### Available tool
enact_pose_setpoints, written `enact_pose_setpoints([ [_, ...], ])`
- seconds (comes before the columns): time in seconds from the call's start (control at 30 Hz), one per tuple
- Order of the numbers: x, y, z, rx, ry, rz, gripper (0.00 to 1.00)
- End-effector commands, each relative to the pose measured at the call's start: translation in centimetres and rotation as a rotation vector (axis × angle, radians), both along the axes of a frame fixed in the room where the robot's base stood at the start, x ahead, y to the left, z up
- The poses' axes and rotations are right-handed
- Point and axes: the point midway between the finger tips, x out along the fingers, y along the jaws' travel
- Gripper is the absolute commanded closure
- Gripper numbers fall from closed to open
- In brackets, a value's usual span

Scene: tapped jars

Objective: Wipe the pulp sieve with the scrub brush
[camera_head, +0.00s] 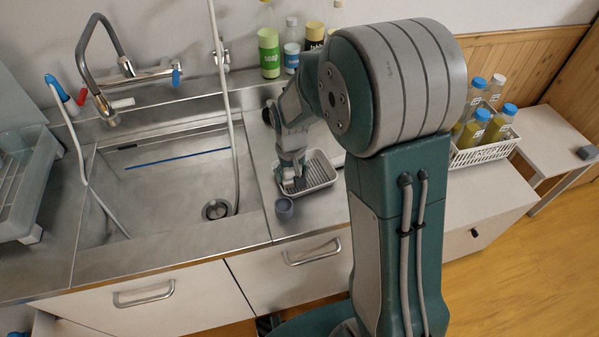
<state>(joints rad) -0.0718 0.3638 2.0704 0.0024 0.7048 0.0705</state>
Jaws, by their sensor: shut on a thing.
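My gripper (290,172) points down at the left part of a small pale ribbed tray (322,180) on the steel counter right of the sink. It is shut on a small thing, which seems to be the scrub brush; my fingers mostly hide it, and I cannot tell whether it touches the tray. A small grey round cup-like thing (284,208) stands just in front of the tray, apart from my gripper. I cannot tell whether this is the pulp sieve; no other sieve shows clearly.
The sink (165,190) with a hose is on the left. A clear bin (22,180) stands at far left. Soap bottles (269,52) line the back wall. A white basket (485,152) of capped bottles is at right, partly behind my arm. The counter's front strip is clear.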

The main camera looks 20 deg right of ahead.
Motion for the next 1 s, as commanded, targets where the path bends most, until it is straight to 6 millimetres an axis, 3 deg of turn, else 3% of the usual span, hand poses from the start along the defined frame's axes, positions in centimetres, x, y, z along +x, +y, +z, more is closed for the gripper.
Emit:
enact_pose_setpoints([
  [0.4, 0.1, 2.9, -0.1, 0.0, 0.003, 0.002, 0.6],
  [0.73, 0.2, 2.9, 0.0, 0.0, 0.002, 0.001, 0.6],
  [1.0, 0.2, 2.9, 1.9, 0.0, 0.0, 0.001, 0.6],
])
